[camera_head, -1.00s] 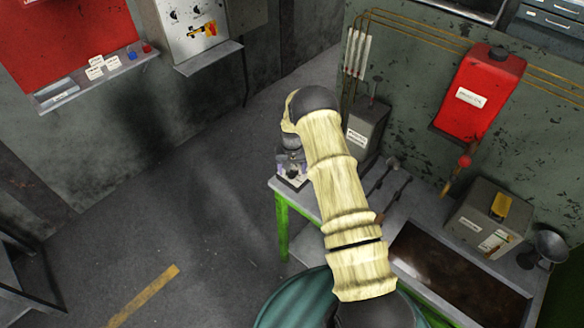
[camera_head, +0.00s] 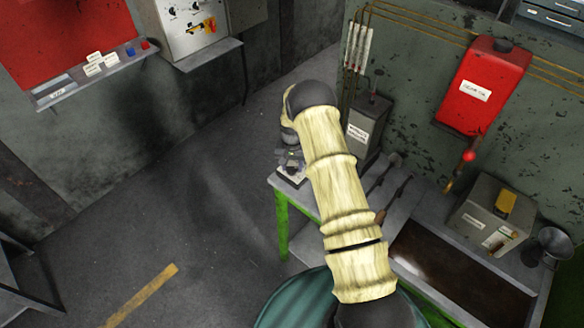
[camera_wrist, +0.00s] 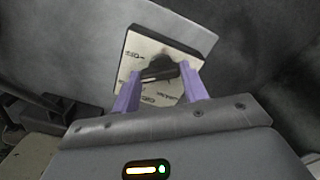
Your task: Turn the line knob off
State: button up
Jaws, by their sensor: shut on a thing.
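In the wrist view a dark knob (camera_wrist: 159,71) sits on a pale plate (camera_wrist: 150,49) with dark printed labels around it; the lettering is too small to read surely. My gripper (camera_wrist: 162,76) has its two purple fingers on either side of the knob and is shut on it. The fingers cover part of the plate's side edges. In the head view the plate (camera_head: 292,178) shows at the table's far left corner, partly under my gripper and wrist. The knob itself is hidden there.
A green-legged table (camera_head: 283,225) carries a grey labelled box (camera_head: 366,128), dark tools, a dark tank and another box with a yellow part (camera_head: 490,212). A red can (camera_head: 484,84) hangs on the wall. A control box (camera_head: 192,28) is at upper left. Open floor lies left.

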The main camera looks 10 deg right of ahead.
aim_at(292, 168)
jog(key=m+b, duration=0.3)
jog(key=shift+a+f, duration=0.1)
jog(key=shift+f, duration=0.1)
jog(key=shift+r+m+b, duration=0.2)
jog(key=shift+m+b, duration=0.9)
jog(key=shift+m, duration=0.9)
jog(key=o, duration=1)
jog(key=shift+r, duration=0.1)
notch_tip(292, 168, up, 17)
jog(key=b, duration=0.4)
jog(key=shift+r, duration=0.15)
